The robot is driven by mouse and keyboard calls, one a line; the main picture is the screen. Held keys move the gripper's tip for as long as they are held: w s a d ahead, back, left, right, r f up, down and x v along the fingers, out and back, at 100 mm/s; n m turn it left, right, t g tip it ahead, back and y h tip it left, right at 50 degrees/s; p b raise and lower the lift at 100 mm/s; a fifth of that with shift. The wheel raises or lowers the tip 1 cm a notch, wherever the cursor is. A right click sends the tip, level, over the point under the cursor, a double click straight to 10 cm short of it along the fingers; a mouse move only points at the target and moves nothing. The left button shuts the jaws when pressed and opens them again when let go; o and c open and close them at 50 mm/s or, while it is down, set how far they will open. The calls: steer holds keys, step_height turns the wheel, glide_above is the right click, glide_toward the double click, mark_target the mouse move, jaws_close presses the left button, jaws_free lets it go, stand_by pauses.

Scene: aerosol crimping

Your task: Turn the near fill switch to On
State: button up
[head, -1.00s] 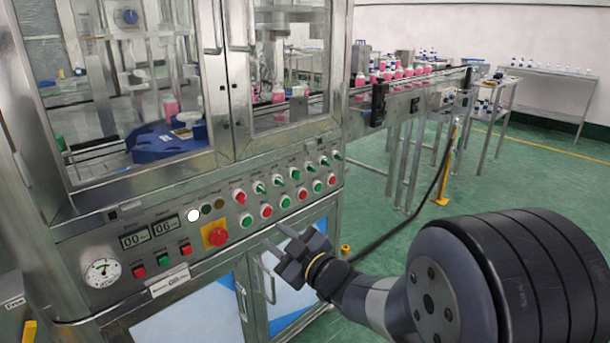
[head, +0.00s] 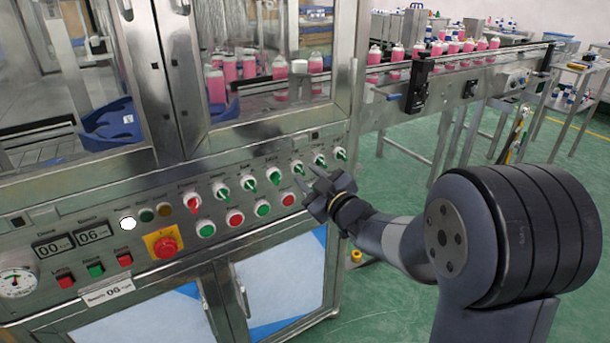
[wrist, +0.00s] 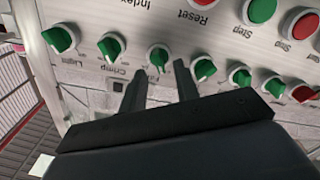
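A row of green-knobbed switches runs along the grey panel (head: 150,222). My gripper (head: 311,177) is in front of the right part of this row. In the wrist view, my gripper (wrist: 160,66) is open and empty. Its fingers point at the third green switch (wrist: 157,57) from the left, beside the one marked Crimp (wrist: 110,45). That third switch shows between the fingertips; I cannot tell whether they touch it. Its knob looks close to upright, slightly tilted.
Red and green push buttons (head: 262,208) sit below the switches. A red emergency stop (head: 166,247) on a yellow plate is further left. A conveyor (head: 470,72) with pink bottles extends right. Green floor is open below it.

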mark_target(301, 171)
steer(key=shift+x, duration=1.1)
steer(key=shift+c, duration=0.5)
jaws_close()
